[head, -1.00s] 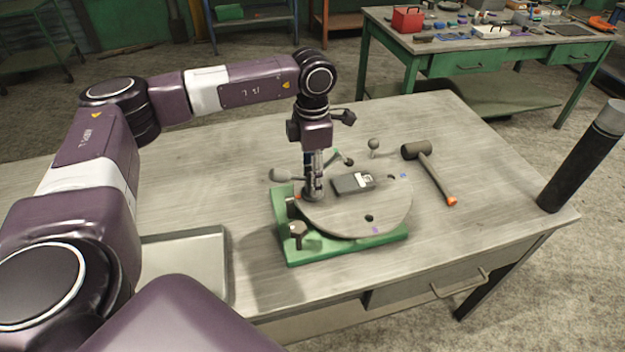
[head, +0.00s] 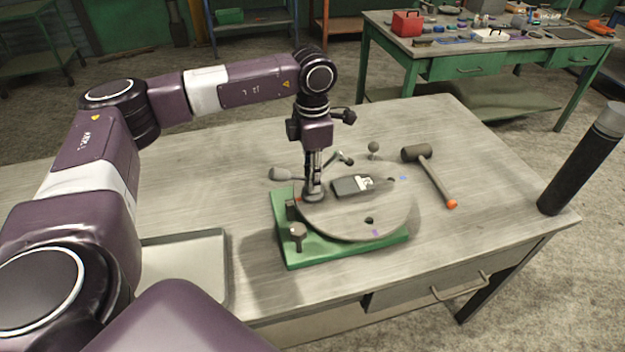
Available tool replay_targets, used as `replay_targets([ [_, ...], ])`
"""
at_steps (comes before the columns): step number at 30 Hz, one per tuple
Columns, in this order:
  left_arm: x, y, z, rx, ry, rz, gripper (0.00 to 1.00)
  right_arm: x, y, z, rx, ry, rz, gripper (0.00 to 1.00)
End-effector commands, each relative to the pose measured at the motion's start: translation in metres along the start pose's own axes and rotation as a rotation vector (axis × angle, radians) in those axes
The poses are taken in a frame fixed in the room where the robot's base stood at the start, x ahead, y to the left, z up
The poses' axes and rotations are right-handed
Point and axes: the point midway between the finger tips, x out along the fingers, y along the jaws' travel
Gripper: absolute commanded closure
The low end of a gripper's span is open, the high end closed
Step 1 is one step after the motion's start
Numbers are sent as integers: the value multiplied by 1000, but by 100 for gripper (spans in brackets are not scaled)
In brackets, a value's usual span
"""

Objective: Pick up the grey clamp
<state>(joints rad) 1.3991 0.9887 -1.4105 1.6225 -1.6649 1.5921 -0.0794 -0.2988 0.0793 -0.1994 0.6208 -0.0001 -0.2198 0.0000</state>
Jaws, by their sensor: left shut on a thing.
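My left gripper (head: 314,160) points straight down over the left part of a round grey plate (head: 385,213) on a green base (head: 320,254). It is shut on a small grey piece at the upright metal column (head: 313,185), which I take to be the grey clamp. The fingers and the column hide most of it, so its outline is unclear. The column has a wide round foot on the plate. I cannot tell whether the clamp is free of the column. My right gripper is not in view.
A dark block with a white patch (head: 348,187) lies on the plate, right of the column. A grey rounded handle (head: 280,174) sticks out left. A mallet (head: 431,172) lies right, a metal tray (head: 190,262) left. A dark cylinder (head: 580,165) stands at the right corner.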

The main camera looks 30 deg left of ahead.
Motion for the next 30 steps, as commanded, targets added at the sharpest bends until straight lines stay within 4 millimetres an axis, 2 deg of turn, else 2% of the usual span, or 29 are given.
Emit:
replay_targets([
  [5,-25,0,1,1,-7,2,100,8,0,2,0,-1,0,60],
  [8,-48,0,2,1,-8,3,100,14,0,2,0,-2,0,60],
  [18,-146,0,2,1,-8,2,100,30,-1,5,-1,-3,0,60],
  [21,-168,0,1,2,-6,2,100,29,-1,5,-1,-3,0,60],
  [24,-182,0,0,1,-4,2,100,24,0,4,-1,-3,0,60],
  [30,-192,0,0,1,-2,0,100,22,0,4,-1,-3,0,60],
])
